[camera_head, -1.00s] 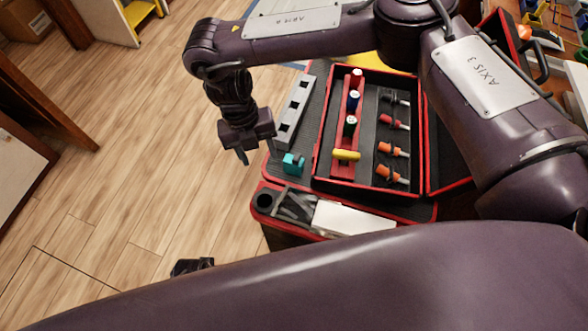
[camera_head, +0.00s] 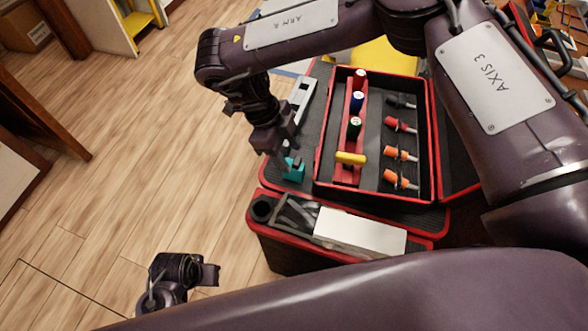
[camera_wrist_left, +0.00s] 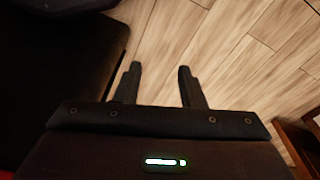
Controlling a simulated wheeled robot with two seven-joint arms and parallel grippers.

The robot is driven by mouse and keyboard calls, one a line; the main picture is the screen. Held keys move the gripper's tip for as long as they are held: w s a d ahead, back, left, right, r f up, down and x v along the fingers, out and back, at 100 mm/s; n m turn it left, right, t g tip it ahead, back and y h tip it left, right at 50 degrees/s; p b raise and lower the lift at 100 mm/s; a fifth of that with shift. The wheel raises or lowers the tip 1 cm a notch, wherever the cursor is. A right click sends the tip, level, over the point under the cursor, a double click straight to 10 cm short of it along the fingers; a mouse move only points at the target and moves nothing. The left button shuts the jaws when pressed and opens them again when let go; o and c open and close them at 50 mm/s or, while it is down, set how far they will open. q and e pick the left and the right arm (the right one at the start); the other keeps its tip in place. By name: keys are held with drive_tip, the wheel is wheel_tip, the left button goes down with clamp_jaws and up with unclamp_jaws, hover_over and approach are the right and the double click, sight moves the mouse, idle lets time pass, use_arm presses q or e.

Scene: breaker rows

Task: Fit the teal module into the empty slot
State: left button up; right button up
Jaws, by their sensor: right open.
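The teal module (camera_head: 293,173) is a small block on the dark mat at the left of the open red-edged case. My right gripper (camera_head: 283,162) is over it with its fingers pointing down and open; it hides part of the module, and I cannot tell whether the fingers touch it. The grey rail (camera_head: 301,98) with slots lies just beyond, partly hidden behind the gripper, so its empty slot is not clear. My left gripper (camera_wrist_left: 160,72) is open and empty in the left wrist view, above bare floor.
The red-edged tray (camera_head: 427,140) right of the module holds a red strip (camera_head: 353,130) with several coloured pieces and several screwdrivers. A nearer bin (camera_head: 262,209) holds grey tools and a white box (camera_head: 360,230). The wooden floor at left is clear.

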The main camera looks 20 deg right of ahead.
sight(294, 162)
drive_tip(key=x, duration=0.3)
drive_tip(key=shift+s+d+f+b, duration=0.15)
drive_tip(key=shift+f+b, duration=0.15)
drive_tip(key=shift+f, duration=0.15)
use_arm(q)
wheel_tip(294, 162, up, 3)
drive_tip(key=shift+s+d+f, duration=0.1)
drive_tip(key=shift+f, duration=0.05)
use_arm(e)
clamp_jaws()
